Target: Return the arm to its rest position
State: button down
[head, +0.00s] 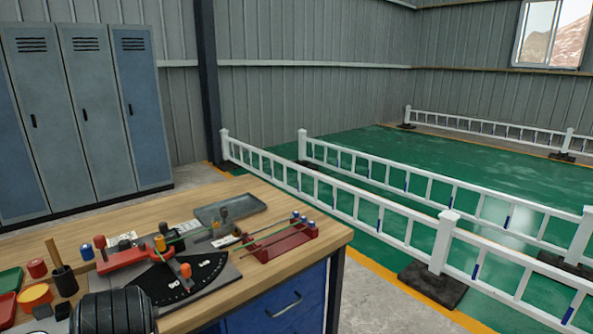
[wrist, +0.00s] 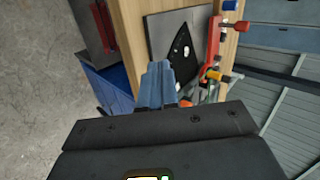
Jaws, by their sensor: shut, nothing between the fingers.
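My gripper (wrist: 157,84) shows in the wrist view with its blue-grey fingers together and nothing between them. It points toward the workbench and appears apart from the things on it. A dark ribbed part of my arm stands at the lower left of the head view; the fingers cannot be made out there. The workbench (head: 318,232) has a wooden top and a blue drawer (head: 277,307). On it is a bending tool with a black angle plate (head: 190,280) and a red arm (head: 125,257). The plate also shows in the wrist view (wrist: 181,55).
A red rack (head: 282,243) with thin green rods and a grey tray (head: 230,208) sit on the bench. Small pots and cylinders, one a red cylinder (head: 37,268), crowd its left. White fences (head: 345,200) cross the green floor at right. Lockers (head: 85,115) stand behind.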

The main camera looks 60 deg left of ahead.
jog(key=w+d+f+m+t, duration=0.1)
jog(key=w+d+f+t, duration=0.1)
jog(key=w+d+f, duration=0.5)
jog(key=w+d+f+t+y, duration=0.1)
jog(key=w+d+f+t, duration=0.2)
jog(key=d, duration=0.6)
jog(key=w+d+f+m, duration=0.1)
jog(key=w+d+f, duration=0.3)
jog(key=w+d, duration=0.35)
jog(key=w+d+f+t, duration=0.1)
jog(key=d+f+t, duration=0.2)
jog(key=d, duration=1.1)
jog(key=s+d+r+m+t+h, duration=0.1)
jog(key=s+d+r+t+h, duration=0.15)
jog(key=d, duration=0.95)
jog(key=s+d+r+t+h, duration=0.2)
jog(key=s+d+t, duration=0.1)
jog(key=d, duration=0.8)
jog(key=s+d+r+n+t+h, duration=0.1)
jog(key=s+d+r+t+h, duration=0.2)
jog(key=s+d+r, duration=0.7)
notch_tip(320, 180, up, 4)
jog(key=d+h, duration=0.1)
jog(key=h, duration=0.1)
jog(key=shift+s+d+f+h, duration=0.2)
jog(key=shift+s+d+h, duration=0.15)
